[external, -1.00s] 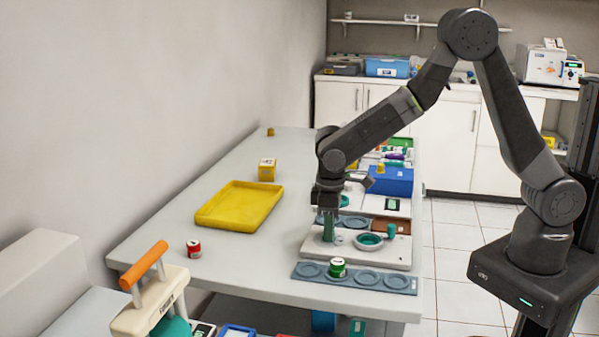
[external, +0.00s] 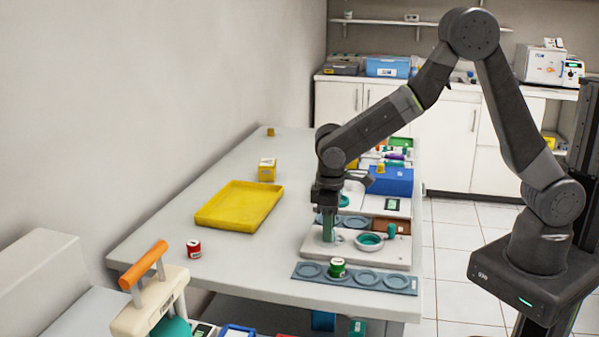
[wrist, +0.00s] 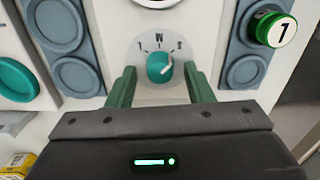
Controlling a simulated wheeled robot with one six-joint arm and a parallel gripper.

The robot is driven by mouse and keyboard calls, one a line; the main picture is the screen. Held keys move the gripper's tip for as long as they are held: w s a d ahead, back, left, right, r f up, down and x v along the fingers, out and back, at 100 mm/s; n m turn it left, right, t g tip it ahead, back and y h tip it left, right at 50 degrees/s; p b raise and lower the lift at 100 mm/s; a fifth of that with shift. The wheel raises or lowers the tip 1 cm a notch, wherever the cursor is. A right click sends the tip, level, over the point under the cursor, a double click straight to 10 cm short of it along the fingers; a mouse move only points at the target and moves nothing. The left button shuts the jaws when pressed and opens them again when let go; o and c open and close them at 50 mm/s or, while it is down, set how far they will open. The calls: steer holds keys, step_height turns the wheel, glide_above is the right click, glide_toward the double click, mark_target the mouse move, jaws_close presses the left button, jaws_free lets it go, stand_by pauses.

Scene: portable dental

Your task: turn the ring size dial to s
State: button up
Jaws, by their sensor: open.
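The ring size dial (wrist: 159,67) is a small teal knob on a white panel in the wrist view. Letters are printed in an arc above it, with S (wrist: 178,41) at the right. Its white pointer mark is tilted up and right, towards the S side. My gripper (wrist: 160,72) is open, with one green finger on each side of the dial and a visible gap to it. In the external view my gripper (external: 329,225) points down over the white device (external: 345,256), and its fingers largely hide the dial there.
A grey-blue tray with round wells (external: 368,281) lies in front of the device, with a green jar (external: 337,267) on it. A teal round cup (external: 369,240) sits to the right. A yellow tray (external: 238,207) and red can (external: 194,248) stand left. Table between is clear.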

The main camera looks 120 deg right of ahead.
step_height(320, 180, up, 13)
steer(key=shift+r, duration=0.2)
stand_by(0.4)
step_height(320, 180, down, 14)
steer(key=shift+r, duration=0.1)
stand_by(0.4)
stand_by(0.4)
